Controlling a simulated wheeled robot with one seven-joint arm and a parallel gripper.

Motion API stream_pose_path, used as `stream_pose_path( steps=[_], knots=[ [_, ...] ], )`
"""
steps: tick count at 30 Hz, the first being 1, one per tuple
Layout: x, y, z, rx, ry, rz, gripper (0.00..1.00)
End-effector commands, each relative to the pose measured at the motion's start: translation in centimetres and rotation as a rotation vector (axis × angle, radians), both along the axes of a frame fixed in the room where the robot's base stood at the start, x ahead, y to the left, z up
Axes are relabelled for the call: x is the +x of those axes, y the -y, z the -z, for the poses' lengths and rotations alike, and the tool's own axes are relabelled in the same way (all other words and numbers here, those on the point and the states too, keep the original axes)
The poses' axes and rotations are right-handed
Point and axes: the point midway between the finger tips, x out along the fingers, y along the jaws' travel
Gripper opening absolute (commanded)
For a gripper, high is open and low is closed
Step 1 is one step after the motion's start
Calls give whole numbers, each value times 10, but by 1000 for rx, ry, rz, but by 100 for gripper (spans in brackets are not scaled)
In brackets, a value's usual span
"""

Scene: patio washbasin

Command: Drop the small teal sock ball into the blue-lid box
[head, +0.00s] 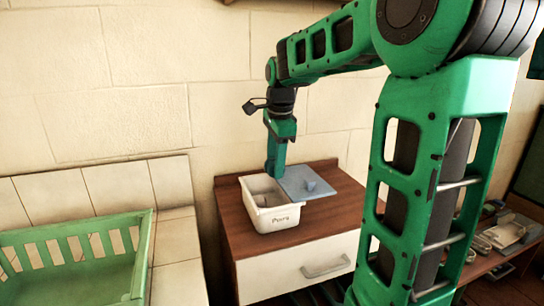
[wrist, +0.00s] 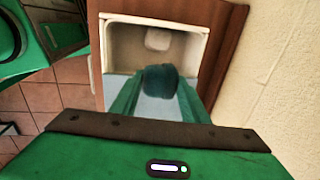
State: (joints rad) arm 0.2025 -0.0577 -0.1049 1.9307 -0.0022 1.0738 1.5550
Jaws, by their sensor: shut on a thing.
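My gripper (head: 275,172) is shut on the small teal sock ball (wrist: 160,80), which shows between the fingertips in the wrist view. In the head view I cannot tell the ball from the fingers. The white box (head: 278,220) stands on the cabinet below my gripper, with its top partly uncovered. Its blue lid (head: 307,184) lies at the right of the opening, with a small knob on top. In the wrist view the lid (wrist: 157,108) shows between my fingers, and the ball appears over the edge between lid and opening. A pale item (wrist: 158,40) shows inside the box.
The box stands on a brown wooden cabinet top (head: 240,237) against the tiled wall. A green slatted crate (head: 95,262) is at the lower left, beside a tiled ledge (head: 110,190). Loose items lie on a low wooden surface (head: 500,245) at the right.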

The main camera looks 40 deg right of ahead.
Motion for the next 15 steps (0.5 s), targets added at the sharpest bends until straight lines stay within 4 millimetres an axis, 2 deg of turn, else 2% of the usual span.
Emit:
stream_pose_path(
  steps=[11,12,14,15],
  knots=[
    [0,0,5,0,1,0,20],
    [0,0,4,0,1,1,48],
    [0,0,4,0,1,1,63],
    [0,0,4,0,1,1,63]
  ],
)
